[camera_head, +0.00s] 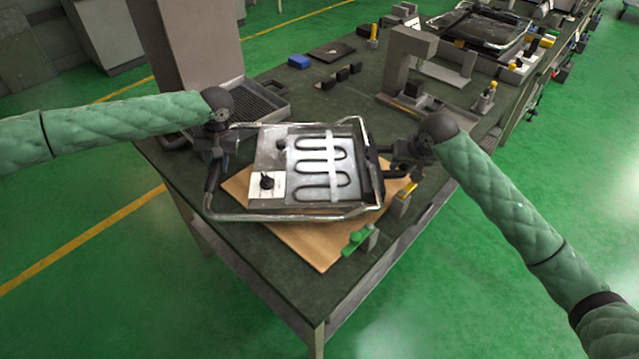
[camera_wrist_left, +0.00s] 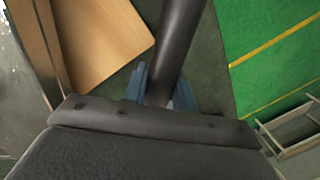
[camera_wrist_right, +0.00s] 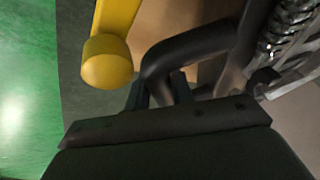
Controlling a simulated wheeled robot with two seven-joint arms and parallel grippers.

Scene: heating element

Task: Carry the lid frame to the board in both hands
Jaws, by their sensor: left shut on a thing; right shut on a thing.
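The lid frame (camera_head: 280,216) is a metal tube frame with dark side handles and a plate carrying a looped dark heating element (camera_head: 322,165) and a black knob. In the head view it is over the wooden board (camera_head: 310,240); whether it touches the board I cannot tell. My left gripper (camera_head: 212,158) is shut on the frame's left dark handle, which shows in the left wrist view (camera_wrist_left: 178,45). My right gripper (camera_head: 404,160) is shut on the right black handle, a bent bar in the right wrist view (camera_wrist_right: 185,50). The fingertips are partly hidden.
The board lies on a dark green table (camera_head: 290,275). A yellow-tipped clamp (camera_head: 405,192) and a green-tipped clamp (camera_head: 355,241) stand at the board's right edge. A dark tray (camera_head: 255,100) and a grey gantry (camera_head: 410,60) stand behind.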

